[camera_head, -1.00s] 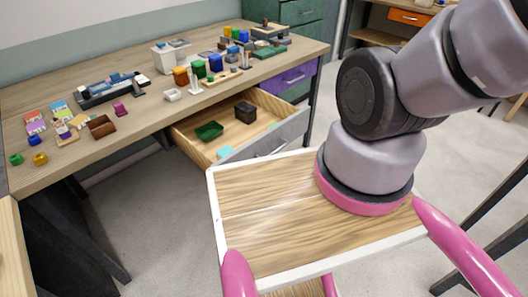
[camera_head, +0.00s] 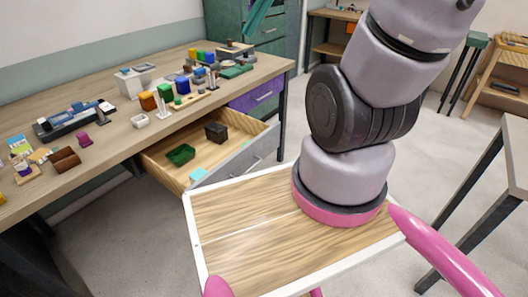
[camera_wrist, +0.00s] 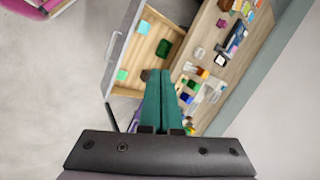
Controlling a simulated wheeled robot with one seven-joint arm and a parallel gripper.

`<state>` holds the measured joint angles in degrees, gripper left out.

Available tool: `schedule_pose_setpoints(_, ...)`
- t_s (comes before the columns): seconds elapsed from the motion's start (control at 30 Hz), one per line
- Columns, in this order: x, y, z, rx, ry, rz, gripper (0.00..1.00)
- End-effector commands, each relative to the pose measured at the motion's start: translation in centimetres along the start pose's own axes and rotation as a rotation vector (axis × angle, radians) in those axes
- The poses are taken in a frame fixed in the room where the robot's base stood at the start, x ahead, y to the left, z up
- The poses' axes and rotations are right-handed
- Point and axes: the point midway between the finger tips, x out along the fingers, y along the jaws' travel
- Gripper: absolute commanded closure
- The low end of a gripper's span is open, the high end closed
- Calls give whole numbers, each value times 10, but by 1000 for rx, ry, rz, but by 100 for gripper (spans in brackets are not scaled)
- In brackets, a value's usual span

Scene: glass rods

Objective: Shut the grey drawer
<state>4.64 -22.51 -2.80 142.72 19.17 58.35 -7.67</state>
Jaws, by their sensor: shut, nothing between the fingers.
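In the head view only the teal finger part shows at the top.
The purple drawer (camera_head: 257,94) looks shut. The workbench top (camera_head: 115,150) holds several small blocks, trays and tools. My own wooden deck stands close to the open drawer's front. A dark-legged table (camera_head: 490,165) is at the right. Grey floor is open between.

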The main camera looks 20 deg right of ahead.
Motion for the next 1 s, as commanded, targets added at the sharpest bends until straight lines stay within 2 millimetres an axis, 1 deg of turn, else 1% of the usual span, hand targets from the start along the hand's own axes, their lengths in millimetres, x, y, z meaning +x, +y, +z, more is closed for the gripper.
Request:
schedule_pose_setpoints(0.03, 16, 2, -6, 78, -59, -11, 100)
schedule_pose_setpoints(0.17, 49, 4, -20, 276, -185, -68, 100)
schedule_pose_setpoints(0.33, 93, 12, -46, 546, -303, -153, 100)
schedule_pose_setpoints(0.47, 127, 26, -71, 762, -356, -220, 100)
schedule_pose_setpoints(0.57, 154, 44, -92, 931, -372, -271, 100)
schedule_pose_setpoints(0.67, 182, 68, -113, 1098, -366, -318, 100)
schedule_pose_setpoints(0.77, 211, 100, -132, 1267, -337, -360, 100)
schedule_pose_setpoints(0.87, 239, 139, -147, 1429, -287, -394, 100)
schedule_pose_setpoints(0.9, 251, 157, -152, 1494, -261, -404, 100)
schedule_pose_setpoints(0.97, 267, 185, -157, 1584, -215, -416, 100)
schedule_pose_setpoints(1.0, 277, 203, -158, 1638, -184, -421, 100)
